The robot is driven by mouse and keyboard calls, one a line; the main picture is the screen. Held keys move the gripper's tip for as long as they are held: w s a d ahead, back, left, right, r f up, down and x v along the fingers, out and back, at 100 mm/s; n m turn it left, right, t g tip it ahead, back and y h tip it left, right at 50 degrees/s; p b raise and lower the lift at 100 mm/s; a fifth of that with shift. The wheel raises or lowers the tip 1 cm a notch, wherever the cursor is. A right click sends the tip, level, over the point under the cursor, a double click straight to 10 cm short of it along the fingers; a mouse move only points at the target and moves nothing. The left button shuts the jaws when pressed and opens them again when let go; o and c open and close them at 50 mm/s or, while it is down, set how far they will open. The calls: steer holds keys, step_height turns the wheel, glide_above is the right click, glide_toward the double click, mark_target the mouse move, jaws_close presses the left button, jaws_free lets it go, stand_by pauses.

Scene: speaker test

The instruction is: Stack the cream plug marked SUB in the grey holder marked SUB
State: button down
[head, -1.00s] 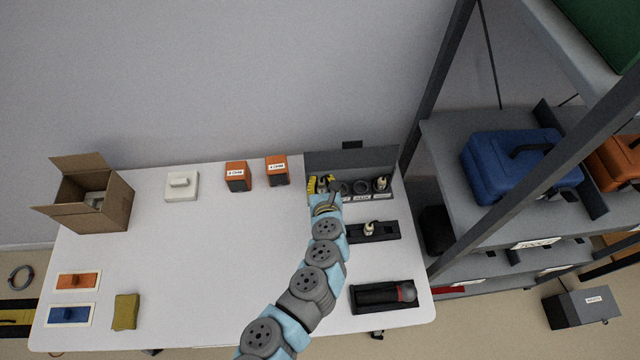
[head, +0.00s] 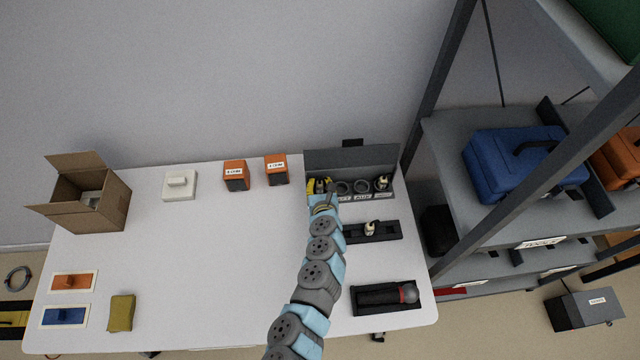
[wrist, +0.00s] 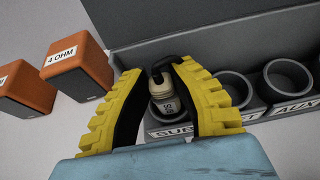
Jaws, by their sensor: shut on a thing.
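My gripper (wrist: 166,98) has its yellow fingers shut on a cream plug (wrist: 163,88) with a dark cable end on top. Small dark lettering on the plug is too small to read surely. The plug stands roughly upright over the leftmost round grey holder (wrist: 160,112), whose front label starts with SU and is partly covered by the right finger. The plug's lower end is at the holder's mouth; I cannot tell how deep it sits. In the head view my gripper (head: 319,188) is at the left end of the grey rack (head: 350,158).
More round holders (wrist: 229,88) stand to the right, and the far right one holds a cream plug (head: 382,181). Another plug (head: 370,228) stands in a black tray (head: 390,231) in front. Two orange speakers (head: 276,170) are left of the rack. The white table's middle (head: 210,260) is clear.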

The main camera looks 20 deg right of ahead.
steer(key=shift+f, duration=0.3)
steer(key=c, duration=1)
jaws_free()
steer(key=shift+r, duration=0.1)
